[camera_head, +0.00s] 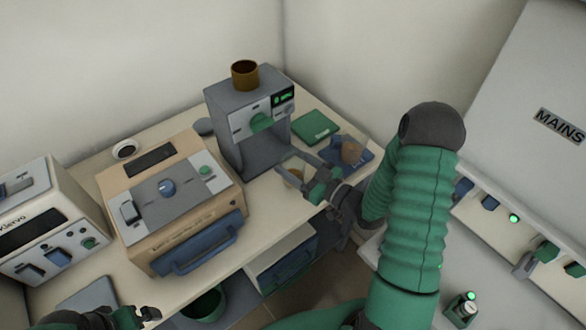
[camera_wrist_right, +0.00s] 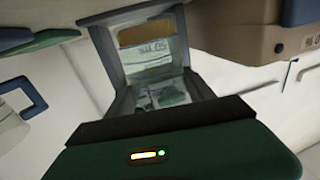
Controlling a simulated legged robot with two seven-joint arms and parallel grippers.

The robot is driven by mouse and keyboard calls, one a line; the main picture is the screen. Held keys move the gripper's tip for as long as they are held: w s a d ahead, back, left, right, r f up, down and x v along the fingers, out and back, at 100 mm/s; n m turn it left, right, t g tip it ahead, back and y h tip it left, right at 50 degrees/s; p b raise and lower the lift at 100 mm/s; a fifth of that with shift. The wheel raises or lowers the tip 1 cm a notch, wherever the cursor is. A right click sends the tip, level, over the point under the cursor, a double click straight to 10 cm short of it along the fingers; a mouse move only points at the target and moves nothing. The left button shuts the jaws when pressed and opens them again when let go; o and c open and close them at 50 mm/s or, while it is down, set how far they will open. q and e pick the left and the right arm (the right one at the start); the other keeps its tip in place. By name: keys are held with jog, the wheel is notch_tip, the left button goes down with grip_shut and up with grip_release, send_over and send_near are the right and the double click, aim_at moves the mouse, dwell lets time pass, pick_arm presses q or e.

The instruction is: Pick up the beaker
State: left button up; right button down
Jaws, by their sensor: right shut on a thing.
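The beaker (camera_head: 294,176) is a small clear glass vessel with amber-brown contents. It is at the table's front edge, in front of the grey machine, partly hidden by my fingers. My right gripper (camera_head: 297,172) reaches in from the right and is shut on it. In the right wrist view the beaker (camera_wrist_right: 158,70) sits between the two grey fingers, with printed markings and a brown band showing. I cannot tell whether its base touches the table. My left gripper (camera_head: 145,316) is at the bottom left, partly cut off, and its jaws are unclear.
A grey machine (camera_head: 245,160) with a brown cup (camera_head: 245,74) on top stands behind the beaker. A tan furnace (camera_head: 165,200) is to its left, a white unit (camera_head: 45,225) further left. A green pad (camera_head: 315,127) and a brown object on a blue pad (camera_head: 351,152) lie to the right.

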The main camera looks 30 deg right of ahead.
jog(key=s+a+r+p, duration=0.1)
jog(key=s+a+p, duration=0.8)
jog(key=s, duration=0.4)
jog(key=shift+r+p, duration=0.25)
jog(key=shift+p, duration=0.25)
jog(key=c, duration=0.9)
grip_release()
jog(key=shift+s+a, duration=0.1)
grip_shut()
